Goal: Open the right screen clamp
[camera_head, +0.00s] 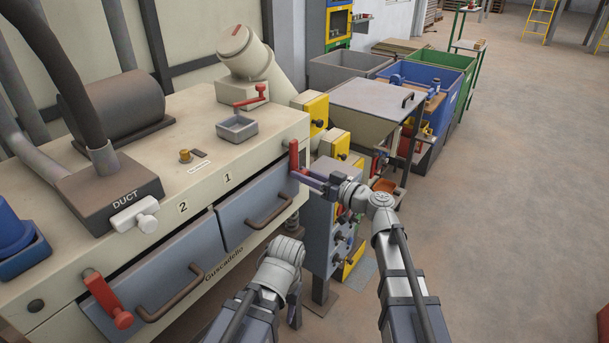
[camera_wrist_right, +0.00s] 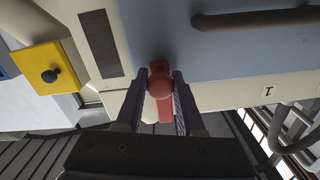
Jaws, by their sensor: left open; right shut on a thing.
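The right screen clamp (camera_head: 293,155) is a red lever at the right end of the machine's front, beside drawer 1 (camera_head: 255,205). My right gripper (camera_head: 303,175) is at this lever, its fingers on either side of it. In the right wrist view the red clamp handle (camera_wrist_right: 160,84), with its round knob, sits between the two fingers of my right gripper (camera_wrist_right: 160,88). The handle's far end is partly hidden. My left gripper (camera_head: 295,308) hangs low in front of the machine, away from the clamp, mostly hidden by its own wrist.
A second red clamp (camera_head: 108,300) is at the left of drawer 2 (camera_head: 160,290). Brown drawer handles (camera_head: 270,212) stick out from the front. A grey control box (camera_head: 325,220) stands close under my right gripper. The floor (camera_head: 500,220) to the right is clear.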

